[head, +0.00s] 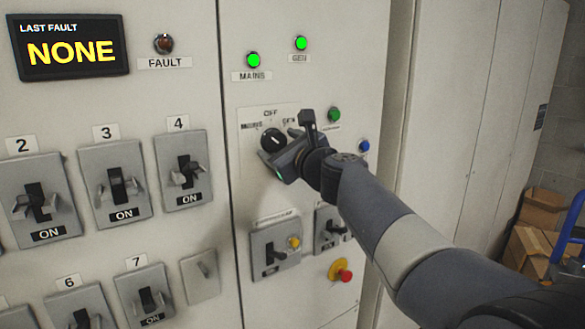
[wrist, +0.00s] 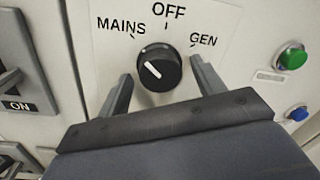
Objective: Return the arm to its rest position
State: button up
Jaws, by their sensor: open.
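My arm reaches from the lower right to the cabinet panel in the head view. My gripper (head: 281,145) is open in front of the black selector knob (head: 271,138). In the wrist view the knob (wrist: 158,68) sits between the two spread fingers, with a visible gap on each side. Its white pointer line is tilted to the upper left, toward the MAINS label (wrist: 121,27). The OFF label (wrist: 169,9) is above the knob and GEN (wrist: 203,40) is to the right. How far the fingertips are from the panel is hard to tell.
A green button (head: 334,114) and a blue button (head: 364,146) are right of the gripper. Breaker switches (head: 122,190) fill the left panel. A red emergency button (head: 340,271) is below the arm. Cardboard boxes (head: 530,245) and a blue frame (head: 568,238) stand far right.

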jog(key=shift+m+p, duration=0.85)
jog(key=shift+m, duration=0.45)
jog(key=shift+f, duration=0.1)
